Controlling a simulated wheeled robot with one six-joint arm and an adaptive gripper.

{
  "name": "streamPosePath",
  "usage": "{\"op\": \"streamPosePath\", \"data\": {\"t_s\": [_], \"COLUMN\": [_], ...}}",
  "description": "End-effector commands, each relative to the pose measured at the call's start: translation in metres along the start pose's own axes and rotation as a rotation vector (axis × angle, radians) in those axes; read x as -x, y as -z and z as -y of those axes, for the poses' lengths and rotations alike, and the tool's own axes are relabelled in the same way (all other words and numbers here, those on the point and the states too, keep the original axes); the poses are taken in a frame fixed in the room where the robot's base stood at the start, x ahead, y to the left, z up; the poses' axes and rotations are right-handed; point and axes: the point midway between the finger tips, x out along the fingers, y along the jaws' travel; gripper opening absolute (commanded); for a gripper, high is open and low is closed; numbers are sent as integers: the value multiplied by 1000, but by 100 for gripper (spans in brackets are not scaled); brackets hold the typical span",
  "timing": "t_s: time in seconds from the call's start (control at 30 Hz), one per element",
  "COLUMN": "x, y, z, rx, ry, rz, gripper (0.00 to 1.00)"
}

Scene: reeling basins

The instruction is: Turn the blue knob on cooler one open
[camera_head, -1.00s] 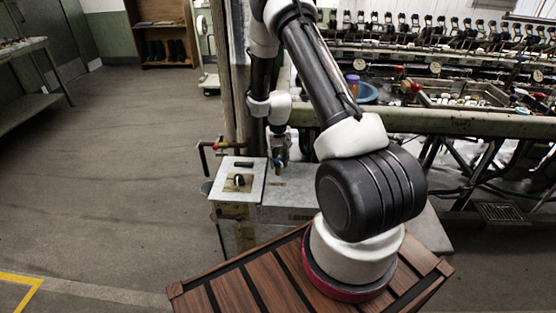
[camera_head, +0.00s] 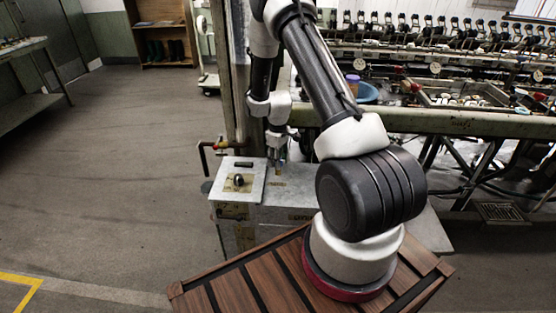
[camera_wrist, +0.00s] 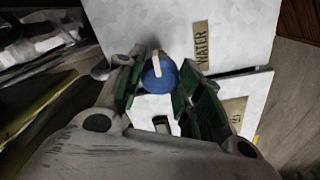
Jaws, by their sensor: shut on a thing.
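The blue knob (camera_wrist: 160,76) has a pale pointer stripe and sits between the green-lined fingers of my gripper (camera_wrist: 158,80) in the wrist view. My gripper is shut on it. The stripe runs nearly upright in that view, tilted slightly. In the head view my gripper (camera_head: 278,158) is down at the top of the grey metal cooler box (camera_head: 290,193); the knob is hidden there.
A pale plate with a dark knob (camera_head: 239,181) lies left of my gripper. The reeling bench rail (camera_head: 450,122) runs behind to the right. The floor at left is clear.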

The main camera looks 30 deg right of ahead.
Motion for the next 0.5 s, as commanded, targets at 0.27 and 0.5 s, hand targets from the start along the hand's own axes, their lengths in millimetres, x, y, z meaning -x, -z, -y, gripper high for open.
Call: {"op": "streamPosePath", "data": {"t_s": [0.27,0.5], "x": [0,0], "y": [0,0], "z": [0,0], "rx": [55,61], "ry": [-1,-1], "rz": [-1,-1], "gripper": [12,12]}}
